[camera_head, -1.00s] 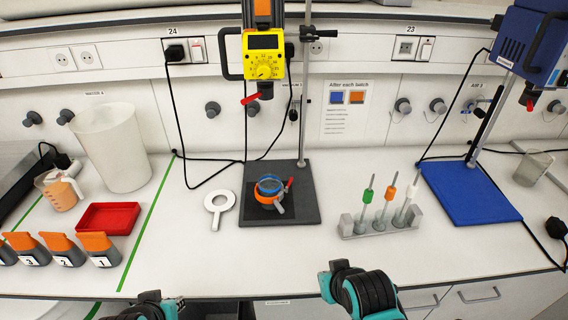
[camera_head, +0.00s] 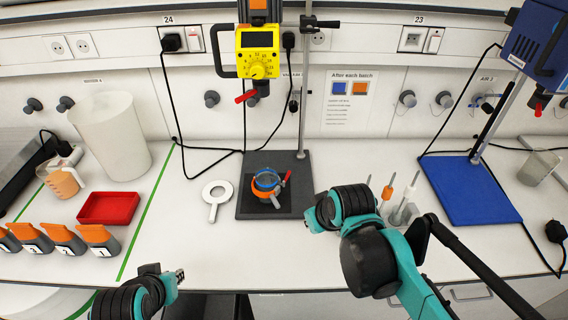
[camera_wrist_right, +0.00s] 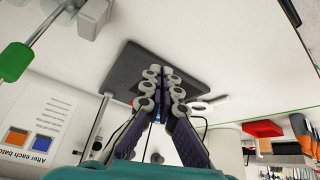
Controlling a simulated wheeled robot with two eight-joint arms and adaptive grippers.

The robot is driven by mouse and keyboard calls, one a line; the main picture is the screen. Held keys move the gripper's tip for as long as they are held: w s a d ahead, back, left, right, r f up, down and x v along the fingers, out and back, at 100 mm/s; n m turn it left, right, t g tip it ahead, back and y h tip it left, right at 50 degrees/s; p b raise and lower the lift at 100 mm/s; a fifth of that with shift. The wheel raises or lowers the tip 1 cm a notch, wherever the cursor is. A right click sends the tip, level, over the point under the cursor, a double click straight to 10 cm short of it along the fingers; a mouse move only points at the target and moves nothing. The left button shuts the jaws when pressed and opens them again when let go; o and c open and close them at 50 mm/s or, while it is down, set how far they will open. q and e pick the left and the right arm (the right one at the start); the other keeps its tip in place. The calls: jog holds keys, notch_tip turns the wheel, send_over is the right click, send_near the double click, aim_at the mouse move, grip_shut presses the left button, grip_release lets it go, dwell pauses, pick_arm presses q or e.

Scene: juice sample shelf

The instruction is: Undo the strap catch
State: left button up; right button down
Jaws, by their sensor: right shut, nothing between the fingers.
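A small vessel with a blue rim (camera_head: 267,180) stands on the dark base plate (camera_head: 250,209) of the left stand. An orange strap (camera_head: 261,194) goes around it, with a red catch lever (camera_head: 288,177) at its right side. My right gripper (camera_wrist_right: 166,70) is shut and empty; in the head view it is right of the plate, apart from the strap. In the right wrist view its fingers cover most of the plate's middle and hide the strap catch. My left gripper (camera_head: 179,275) is low at the front left, far from the vessel; its jaws are too small to read.
A white ring with a handle (camera_head: 213,211) lies left of the plate. A yellow stirrer head (camera_head: 258,52) hangs above. My right arm partly hides a rack of colour-tipped sticks (camera_head: 402,216). A red tray (camera_head: 108,222) and orange-topped bottles (camera_head: 97,240) stand left.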

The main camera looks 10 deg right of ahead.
jog(key=w+a+r+n+g+y+p, duration=0.15)
jog(key=w+r+n+p, duration=0.25)
jog(key=w+r+p, duration=0.5)
jog(key=n+g+y+p, duration=0.1)
jog(key=n+g+p, duration=0.1)
jog(key=n+p, duration=0.25)
send_over(287, 177)
jog(key=w+a, duration=0.1)
jog(key=w, duration=0.2)
notch_tip(287, 177, down, 3)
jog(key=shift+n, duration=0.25)
jog(key=x, duration=0.3)
jog(key=b+x, duration=0.1)
jog(key=x, duration=0.2)
jog(key=s+b+x, duration=0.1)
jog(key=x, duration=0.2)
jog(key=shift+a+f, duration=0.1)
jog(key=shift+f, duration=0.05)
jog(key=s+d, duration=0.1)
jog(key=d+f, duration=0.1)
jog(key=shift+s+d+b, duration=0.3)
jog(key=shift+s+d, duration=0.2)
jog(key=shift+d, duration=0.05)
